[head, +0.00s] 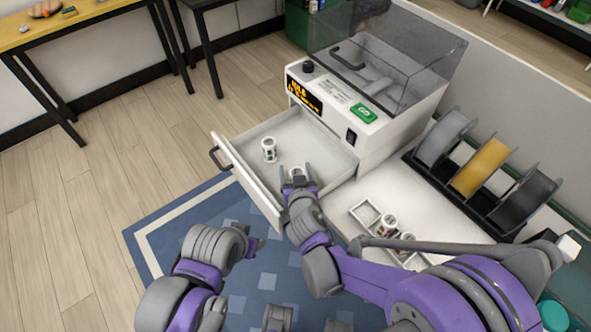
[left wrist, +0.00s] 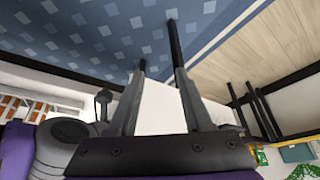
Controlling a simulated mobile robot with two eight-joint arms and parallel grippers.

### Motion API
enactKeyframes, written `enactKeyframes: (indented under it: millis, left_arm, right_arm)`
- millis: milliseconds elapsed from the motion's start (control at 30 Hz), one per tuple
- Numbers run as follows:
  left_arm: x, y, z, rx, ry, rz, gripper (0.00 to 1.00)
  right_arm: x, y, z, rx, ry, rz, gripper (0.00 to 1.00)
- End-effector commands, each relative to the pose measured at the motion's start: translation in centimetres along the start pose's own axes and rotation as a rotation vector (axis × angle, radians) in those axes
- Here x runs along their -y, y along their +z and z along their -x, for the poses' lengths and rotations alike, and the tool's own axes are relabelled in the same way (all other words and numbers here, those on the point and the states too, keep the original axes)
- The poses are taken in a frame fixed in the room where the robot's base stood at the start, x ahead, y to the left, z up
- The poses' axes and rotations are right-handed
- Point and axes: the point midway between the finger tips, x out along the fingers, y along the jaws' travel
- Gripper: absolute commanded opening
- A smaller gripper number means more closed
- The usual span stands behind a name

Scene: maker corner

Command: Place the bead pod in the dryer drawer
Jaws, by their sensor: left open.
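The dryer drawer (head: 238,165) is pulled out from the white dryer (head: 375,135). One bead pod (head: 268,150), a small white-capped cylinder, stands upright inside it near the left. A second bead pod (head: 297,171) is in the drawer, between the fingertips of my right gripper (head: 297,174). These fingers look wider apart than the pod, so the gripper is open around it. My left gripper (head: 258,244) is low in front of the drawer, over the rug. In the left wrist view my left gripper (left wrist: 158,75) is open and empty.
A white compartment tray (head: 362,213) on the worktop right of the drawer holds more pods (head: 388,223), partly hidden by my right arm. A rack with spools (head: 480,165) stands behind it. The drawer handle (head: 217,158) sticks out left. Floor at left is clear.

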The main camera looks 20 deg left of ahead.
Motion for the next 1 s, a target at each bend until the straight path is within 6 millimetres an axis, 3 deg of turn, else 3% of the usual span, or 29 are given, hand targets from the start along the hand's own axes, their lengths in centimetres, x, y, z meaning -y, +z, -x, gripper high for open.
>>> enactKeyframes:
  millis: [367, 800, 1000]
  left_arm:
    - [0.0, -0.2, 0.3, -0.001, 0.0, 0.0, 0.5]
    - [0.0, -0.7, 1.2, -0.004, 0.0, 0.0, 0.5]
    - [0.0, -0.9, 1.6, -0.006, 0.0, 0.0, 0.5]
  right_arm:
    - [0.0, -0.4, 0.4, 0.0, 0.0, 0.0, 0.78]
    - [0.1, -0.4, 9.2, -0.001, -0.002, 0.0, 0.78]
    - [0.0, -0.4, 11.6, 0.0, 0.0, 0.0, 0.78]
